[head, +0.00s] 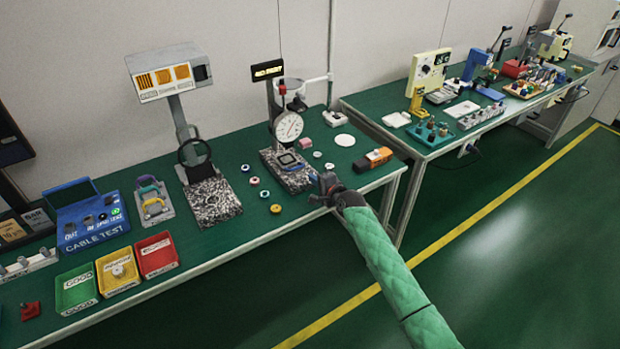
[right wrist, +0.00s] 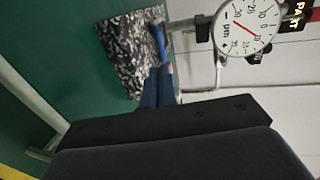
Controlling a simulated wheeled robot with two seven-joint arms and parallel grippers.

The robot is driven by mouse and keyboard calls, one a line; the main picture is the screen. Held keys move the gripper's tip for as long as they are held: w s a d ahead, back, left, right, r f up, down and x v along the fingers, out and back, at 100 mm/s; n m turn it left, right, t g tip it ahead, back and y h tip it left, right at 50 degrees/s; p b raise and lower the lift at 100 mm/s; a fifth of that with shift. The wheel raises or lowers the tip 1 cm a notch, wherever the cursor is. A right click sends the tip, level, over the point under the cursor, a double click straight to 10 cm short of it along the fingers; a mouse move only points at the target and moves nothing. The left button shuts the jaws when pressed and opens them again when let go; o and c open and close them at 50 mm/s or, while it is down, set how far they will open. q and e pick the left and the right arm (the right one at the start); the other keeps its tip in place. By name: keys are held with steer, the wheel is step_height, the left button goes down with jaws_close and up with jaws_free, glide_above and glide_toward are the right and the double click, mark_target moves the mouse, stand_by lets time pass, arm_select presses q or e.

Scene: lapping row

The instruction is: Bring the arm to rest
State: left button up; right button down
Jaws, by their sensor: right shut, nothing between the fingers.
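My right arm, in a green quilted sleeve, reaches in from the lower right in the head view. Its dark gripper (head: 322,186) is over the front edge of the bench, just in front of the dial gauge stand (head: 288,127). In the right wrist view the blue fingers (right wrist: 158,88) are together with nothing held between them. Beyond them are the stand's speckled stone base (right wrist: 125,50) and the round dial (right wrist: 247,27). A dark blue-framed piece (head: 288,161) lies on the stone base. My left gripper is not in view.
Small coloured rings (head: 265,194) lie on the green bench left of the stand. An orange and black item (head: 373,159) lies to its right. Green, yellow and red trays (head: 157,254) stand front left. A second bench (head: 440,148) stands beyond a gap. The floor at right is clear.

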steer(key=shift+v, duration=0.9)
steer(key=b+v, duration=0.1)
steer(key=v, duration=0.2)
steer(key=shift+s+d, duration=0.15)
steer(key=shift+s, duration=0.1)
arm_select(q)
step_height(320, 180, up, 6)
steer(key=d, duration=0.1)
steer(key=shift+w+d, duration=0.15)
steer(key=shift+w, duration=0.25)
arm_select(e)
steer(key=shift+s+d+r, duration=0.25)
steer(key=shift+s+d, duration=0.15)
steer(key=shift+s, duration=0.05)
